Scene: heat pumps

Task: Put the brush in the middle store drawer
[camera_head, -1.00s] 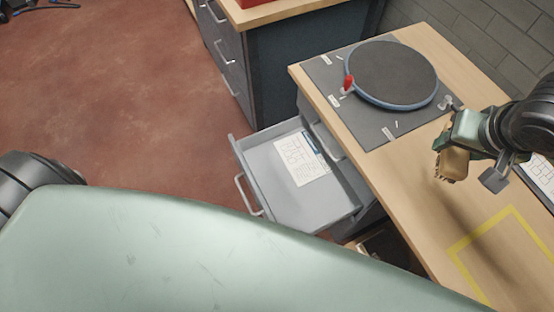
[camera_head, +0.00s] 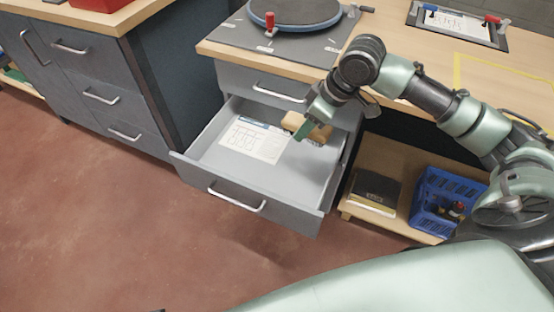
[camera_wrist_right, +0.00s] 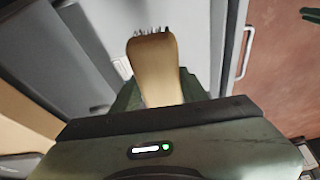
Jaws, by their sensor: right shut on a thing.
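The brush (camera_head: 294,121), with a tan wooden body, is held in my right gripper (camera_head: 308,128) over the right rear part of the open drawer. In the right wrist view the brush (camera_wrist_right: 155,68) sits between the green fingers, its dark bristles at the far end. The gripper is shut on it. I cannot tell whether the brush touches the drawer floor. The open grey drawer (camera_head: 285,188) is pulled out below a shut drawer (camera_head: 262,84) and holds a printed sheet (camera_head: 254,141). My left gripper is not in view.
The workbench (camera_head: 330,58) above carries a round turntable (camera_head: 296,10) and a clipboard (camera_head: 457,22). A shelf at lower right holds a dark box (camera_head: 375,190) and a blue crate (camera_head: 443,197). Another drawer cabinet (camera_head: 100,92) stands at left. The drawer's front left part is free.

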